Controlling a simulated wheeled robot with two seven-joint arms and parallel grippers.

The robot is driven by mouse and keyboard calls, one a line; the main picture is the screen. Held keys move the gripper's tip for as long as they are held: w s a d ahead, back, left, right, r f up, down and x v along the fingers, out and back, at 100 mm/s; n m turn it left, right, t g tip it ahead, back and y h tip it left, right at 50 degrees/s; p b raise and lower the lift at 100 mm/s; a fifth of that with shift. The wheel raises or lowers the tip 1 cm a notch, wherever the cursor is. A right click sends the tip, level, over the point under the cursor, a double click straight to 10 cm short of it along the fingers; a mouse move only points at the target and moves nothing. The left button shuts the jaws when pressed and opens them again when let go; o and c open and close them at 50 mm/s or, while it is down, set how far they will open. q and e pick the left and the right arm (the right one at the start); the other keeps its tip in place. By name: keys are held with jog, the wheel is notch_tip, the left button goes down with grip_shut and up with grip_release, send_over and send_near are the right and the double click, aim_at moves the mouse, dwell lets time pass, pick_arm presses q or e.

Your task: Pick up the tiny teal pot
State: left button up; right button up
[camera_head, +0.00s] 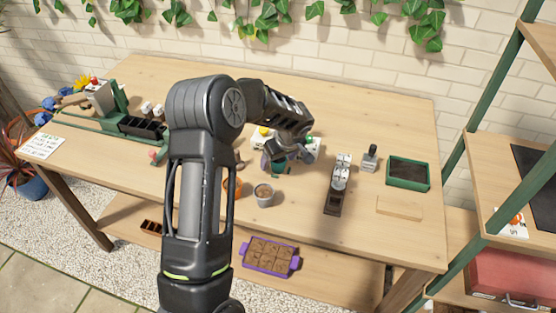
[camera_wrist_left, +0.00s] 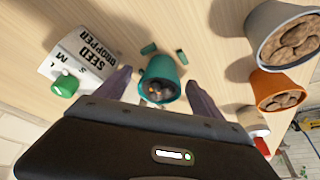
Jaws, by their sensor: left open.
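The tiny teal pot (camera_wrist_left: 162,70) stands on the table with some small dark and orange bits inside, in the left wrist view. My left gripper (camera_wrist_left: 160,84) is open, with one finger on each side of the pot. Contact between fingers and pot cannot be made out. In the head view the teal pot (camera_head: 279,170) is partly hidden under my left gripper (camera_head: 274,160). My right gripper does not show.
A dark tray with white items (camera_head: 336,190) and a green tray (camera_head: 407,173) are to the right.

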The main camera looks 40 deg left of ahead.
pick_arm(q)
jog(key=shift+a+f, duration=0.1)
jog(key=shift+f, duration=0.15)
dwell(0.4)
jog(key=c, duration=1.5)
